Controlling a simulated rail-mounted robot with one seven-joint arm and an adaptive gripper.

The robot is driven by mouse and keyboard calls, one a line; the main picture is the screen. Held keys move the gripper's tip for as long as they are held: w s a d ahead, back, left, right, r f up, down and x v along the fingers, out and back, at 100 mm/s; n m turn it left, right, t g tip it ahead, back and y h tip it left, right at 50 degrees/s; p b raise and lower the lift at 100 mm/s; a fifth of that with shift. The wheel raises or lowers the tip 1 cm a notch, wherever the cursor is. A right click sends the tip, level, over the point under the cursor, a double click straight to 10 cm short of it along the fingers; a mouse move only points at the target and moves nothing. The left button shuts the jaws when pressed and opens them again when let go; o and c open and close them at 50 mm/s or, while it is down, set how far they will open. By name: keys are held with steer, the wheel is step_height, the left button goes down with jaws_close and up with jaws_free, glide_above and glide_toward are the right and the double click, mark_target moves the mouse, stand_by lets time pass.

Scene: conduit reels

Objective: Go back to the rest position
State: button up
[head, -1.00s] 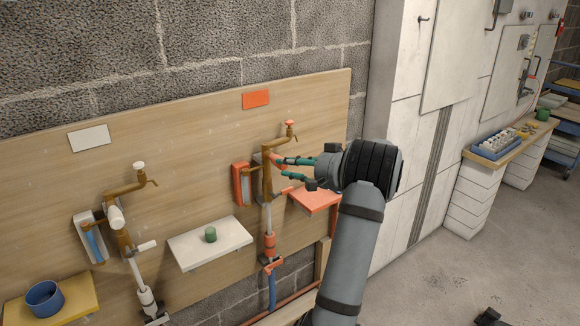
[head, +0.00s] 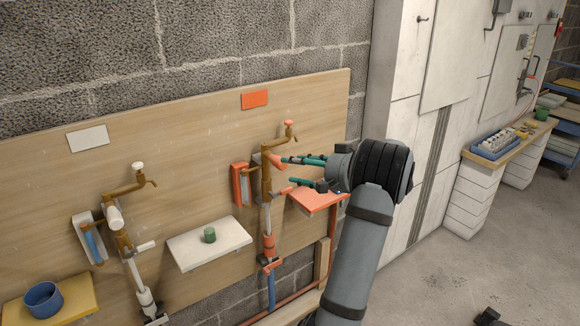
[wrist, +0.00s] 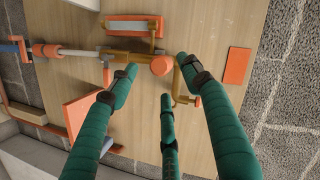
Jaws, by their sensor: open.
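My gripper (head: 303,172) is open and empty, its green fingers pointing left toward the orange-marked pipe assembly (head: 266,185) on the wooden board. In the wrist view the fingers of my gripper (wrist: 160,95) are spread, with nothing between them. Beyond them are the brown pipe, a round orange knob (wrist: 162,65) and a white pipe (wrist: 80,53). The fingertips look apart from the pipework, though the exact gap is hard to judge.
An orange shelf (head: 318,199) sits just under my gripper. A white shelf (head: 205,252) holds a green cup (head: 210,235). A second, white-marked pipe assembly (head: 125,235) and a blue pot (head: 44,299) on a yellow shelf stand left. Open floor (head: 440,275) lies to the right.

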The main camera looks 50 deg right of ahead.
mark_target(285, 165)
steer(key=v, duration=0.8)
steer(key=shift+s, duration=0.25)
steer(key=shift+r, duration=0.15)
steer(key=x, duration=1.2)
steer(key=shift+s, duration=0.15)
